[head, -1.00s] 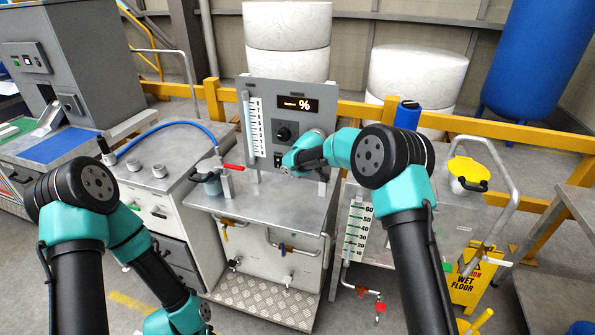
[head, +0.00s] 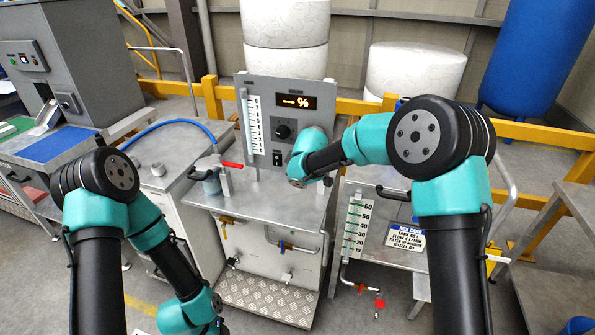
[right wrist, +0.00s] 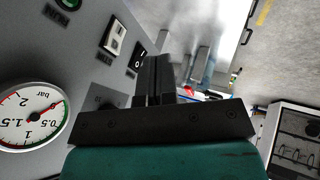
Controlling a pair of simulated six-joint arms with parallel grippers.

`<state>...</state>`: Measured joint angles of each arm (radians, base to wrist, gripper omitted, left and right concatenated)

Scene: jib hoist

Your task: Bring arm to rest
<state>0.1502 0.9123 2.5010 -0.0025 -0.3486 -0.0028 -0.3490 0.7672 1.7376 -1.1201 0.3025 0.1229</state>
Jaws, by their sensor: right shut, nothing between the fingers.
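My right arm (head: 390,140) reaches in from the right, with its wrist in front of the lower right of the grey control panel (head: 253,84). In the head view the wrist hides its fingers. In the right wrist view my right gripper (right wrist: 157,64) is shut and empty, its dark fingers together close to the panel face (right wrist: 70,60). I cannot tell whether they touch it. My left arm (head: 120,200) comes in from the left and bends downward. Its gripper is outside the frame.
The panel carries a lit display (head: 296,102), a knob (head: 283,131) and a switch (head: 277,157); a pressure gauge (right wrist: 32,118) shows in the wrist view. A red-handled valve (head: 231,165) stands on the steel bench (head: 255,203). A mix card (head: 406,240) is at right.

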